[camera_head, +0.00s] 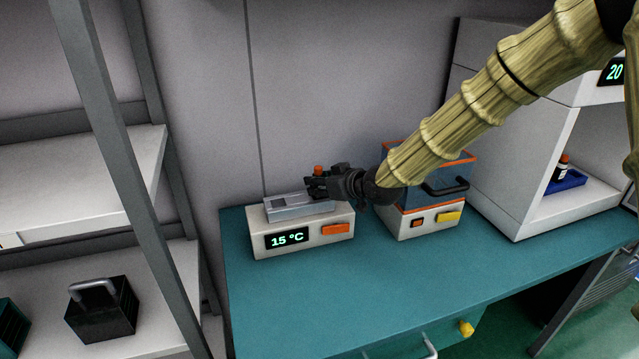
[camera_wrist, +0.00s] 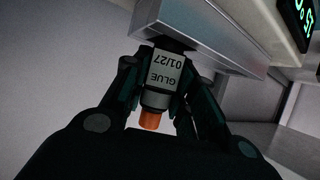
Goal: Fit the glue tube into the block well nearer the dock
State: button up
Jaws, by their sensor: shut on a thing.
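The glue tube (camera_wrist: 166,70) has a white label reading GLUE 01/27 and an orange cap (camera_wrist: 150,119). My gripper (camera_wrist: 155,85) is shut around it. The tube's far end meets the edge of the grey metal block (camera_wrist: 225,38) in the wrist view; I cannot tell whether it is inside a well. In the head view the block (camera_head: 290,211) lies on a white unit (camera_head: 285,244) showing 15 °C. My gripper (camera_head: 318,187) is at the block's right end, with the orange cap (camera_head: 319,169) above the fingers. The wells are not clearly visible, and I cannot identify the dock.
A blue box with orange trim and a black handle (camera_head: 447,187) stands right of the unit. Farther right is a white cabinet (camera_head: 500,180) holding a small bottle on a blue tray (camera_head: 566,182). The teal bench top (camera_head: 330,300) is clear in front. A shelf rack stands left.

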jog(key=o, duration=1)
jog(key=shift+f, duration=0.15)
jog(key=shift+o, duration=0.2)
jog(key=shift+r, duration=0.25)
jog(key=shift+s+d, duration=0.15)
jog(key=shift+d, duration=0.05)
jog(key=b+v, duration=0.1)
jog(key=v, duration=1)
jog(key=shift+s+b, duration=0.25)
jog(key=shift+b, duration=0.15)
jog(key=shift+d, duration=0.1)
